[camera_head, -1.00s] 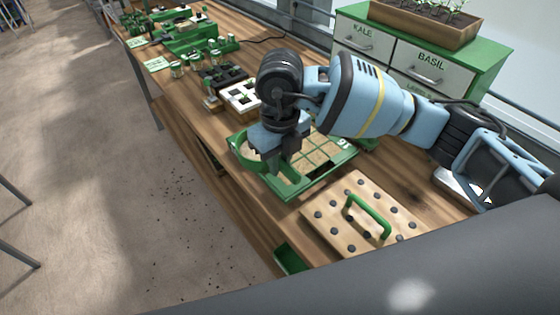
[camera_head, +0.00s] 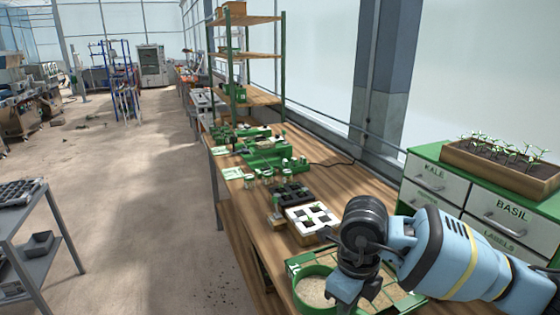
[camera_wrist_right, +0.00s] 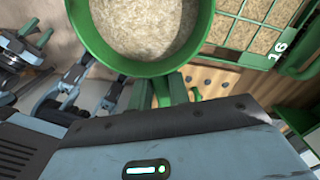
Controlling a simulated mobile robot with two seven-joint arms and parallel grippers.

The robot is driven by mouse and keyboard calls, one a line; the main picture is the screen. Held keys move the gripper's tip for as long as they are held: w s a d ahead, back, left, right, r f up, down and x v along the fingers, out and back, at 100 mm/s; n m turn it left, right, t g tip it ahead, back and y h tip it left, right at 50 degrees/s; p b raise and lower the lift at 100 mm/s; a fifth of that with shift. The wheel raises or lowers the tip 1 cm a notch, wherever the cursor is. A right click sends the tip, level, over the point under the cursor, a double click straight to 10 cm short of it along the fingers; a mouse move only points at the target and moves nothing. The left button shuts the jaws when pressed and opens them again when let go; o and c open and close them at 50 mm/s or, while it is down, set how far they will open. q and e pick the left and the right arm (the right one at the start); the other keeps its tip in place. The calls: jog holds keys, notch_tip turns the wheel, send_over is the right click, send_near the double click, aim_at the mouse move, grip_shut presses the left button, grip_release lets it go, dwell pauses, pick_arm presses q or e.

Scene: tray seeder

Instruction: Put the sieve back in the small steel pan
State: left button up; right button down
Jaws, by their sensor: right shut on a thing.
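The sieve (camera_head: 318,287) is a round green-rimmed bowl with pale, grainy material inside, at the bottom of the head view. It fills the top of the right wrist view (camera_wrist_right: 150,30), with its green handle running down towards my right gripper (camera_wrist_right: 176,92). My right gripper is shut on the sieve's handle; the fingertips are partly hidden. In the head view my right gripper (camera_head: 345,303) is beside the sieve, near a green seed tray (camera_head: 297,262). I do not see the small steel pan in either current view. My left gripper is not in the head view.
The seed tray, marked 16 in the wrist view (camera_wrist_right: 290,62), has several filled cells beside the sieve. A pegged wooden board (camera_wrist_right: 222,80) lies nearby. A white cell tray (camera_head: 293,222) stands farther back. Drawers (camera_head: 440,180) flank the bench at the right.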

jog(key=n, duration=0.2)
jog(key=d+n, duration=0.1)
jog(key=shift+s+f, duration=0.15)
jog(key=shift+s, duration=0.1)
jog(key=n, duration=0.1)
jog(key=d+n, duration=0.1)
jog(key=n, duration=0.3)
jog(key=shift+s+d+f, duration=0.2)
jog(key=shift+s+d, duration=0.1)
jog(key=s+d+n, duration=0.1)
jog(key=d+n, duration=0.1)
jog(key=n, duration=0.7)
jog(key=s+d+f+n, duration=0.1)
jog(key=s+d+n, duration=0.1)
jog(key=n, duration=0.7)
jog(key=shift+s+d+f+n, duration=0.2)
jog(key=shift+d+n, duration=0.2)
jog(key=shift+d, duration=0.35)
jog(key=shift+d, duration=0.1)
